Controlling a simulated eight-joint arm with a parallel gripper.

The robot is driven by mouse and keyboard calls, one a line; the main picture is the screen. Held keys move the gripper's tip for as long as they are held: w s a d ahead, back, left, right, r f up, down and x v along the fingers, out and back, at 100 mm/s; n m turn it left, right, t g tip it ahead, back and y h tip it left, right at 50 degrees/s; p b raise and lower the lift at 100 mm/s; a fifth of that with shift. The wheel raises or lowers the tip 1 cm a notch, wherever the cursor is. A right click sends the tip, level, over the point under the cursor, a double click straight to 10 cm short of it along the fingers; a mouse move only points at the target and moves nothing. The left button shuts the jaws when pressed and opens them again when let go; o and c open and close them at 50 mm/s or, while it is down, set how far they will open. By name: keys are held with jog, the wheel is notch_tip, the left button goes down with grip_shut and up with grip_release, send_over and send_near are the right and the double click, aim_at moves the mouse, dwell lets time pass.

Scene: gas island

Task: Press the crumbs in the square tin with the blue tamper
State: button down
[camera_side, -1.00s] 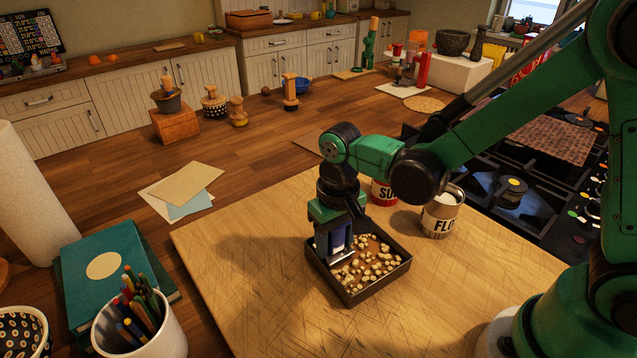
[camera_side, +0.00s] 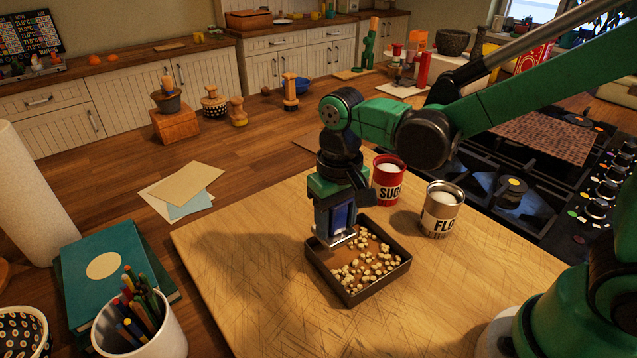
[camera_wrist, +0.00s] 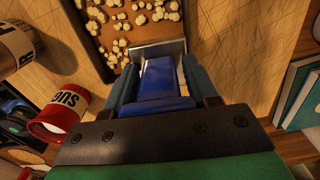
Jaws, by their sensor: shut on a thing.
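The square tin (camera_side: 405,265) is dark and stands on the wooden board, with pale crumbs (camera_side: 368,262) scattered over its brown floor. The crumbs lie mostly towards the near and right part; the far left part looks bare. My gripper (camera_side: 338,215) is shut on the blue tamper (camera_side: 341,219), which is upright with a flat metal foot at the tin's far left side. In the wrist view the tamper's blue handle (camera_wrist: 162,82) sits between the fingers, and its metal foot (camera_wrist: 158,48) is at the tin's edge. I cannot tell whether the foot touches the tin floor.
A red sugar can (camera_side: 388,180) and a flour can (camera_side: 440,210) stand close behind and right of the tin. The stove (camera_side: 510,190) lies further right. The board's (camera_side: 240,270) left part is clear. Books (camera_side: 110,265) and a pencil cup (camera_side: 140,325) stand left.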

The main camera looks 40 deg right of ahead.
jog(key=d, duration=0.1)
jog(key=d+r, duration=0.1)
jog(key=d, duration=0.3)
jog(key=shift+s+d+r, duration=0.2)
jog(key=shift+s+r, duration=0.05)
jog(key=shift+f, duration=2.5)
jog(key=shift+f, duration=0.55)
